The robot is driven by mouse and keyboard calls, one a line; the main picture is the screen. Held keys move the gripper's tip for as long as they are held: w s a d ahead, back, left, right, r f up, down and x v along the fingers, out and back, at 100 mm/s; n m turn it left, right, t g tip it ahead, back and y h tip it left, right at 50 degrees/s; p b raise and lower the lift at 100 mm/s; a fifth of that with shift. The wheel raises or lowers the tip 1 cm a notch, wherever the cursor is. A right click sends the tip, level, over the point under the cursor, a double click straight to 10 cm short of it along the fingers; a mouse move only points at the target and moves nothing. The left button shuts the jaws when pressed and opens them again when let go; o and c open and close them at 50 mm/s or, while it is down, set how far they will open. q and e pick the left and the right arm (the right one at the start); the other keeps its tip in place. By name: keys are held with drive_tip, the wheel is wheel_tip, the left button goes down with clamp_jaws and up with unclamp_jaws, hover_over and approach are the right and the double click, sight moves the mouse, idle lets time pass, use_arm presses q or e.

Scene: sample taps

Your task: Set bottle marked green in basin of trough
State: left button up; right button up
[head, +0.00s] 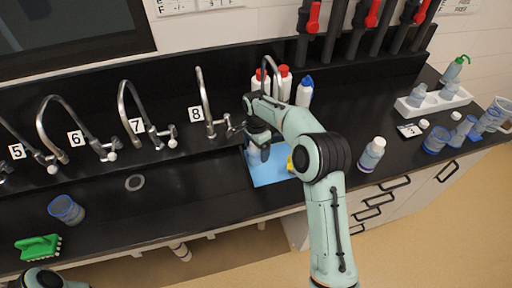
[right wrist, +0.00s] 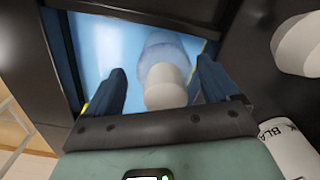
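My right gripper (head: 258,137) points down over a blue mat (head: 272,174) on the black counter. In the right wrist view, its two dark fingers (right wrist: 160,92) stand apart, with gaps on both sides of a pale capped bottle (right wrist: 162,50). In the head view this bottle (head: 253,156) is mostly hidden by the gripper; I see no green mark on it. The trough (head: 180,190) is the long black sink left of the mat, with a round drain (head: 134,182) in its floor. My left gripper is out of view.
Several numbered taps (head: 205,105) arch over the trough. A white-capped bottle (head: 372,155) stands right of the mat. Red-capped bottles (head: 285,82) stand behind my right arm. A yellow object (head: 291,164) is partly hidden.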

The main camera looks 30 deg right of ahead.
drive_tip(key=shift+w+r, duration=0.1)
drive_tip(key=shift+r, duration=0.15)
wheel_tip(320, 180, up, 12)
drive_tip(key=shift+f+p, duration=0.15)
drive_tip(key=shift+p, duration=0.75)
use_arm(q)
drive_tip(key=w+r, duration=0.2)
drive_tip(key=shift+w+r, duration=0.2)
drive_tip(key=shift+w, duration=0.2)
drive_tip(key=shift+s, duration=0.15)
use_arm(e)
drive_tip(key=shift+a, duration=0.1)
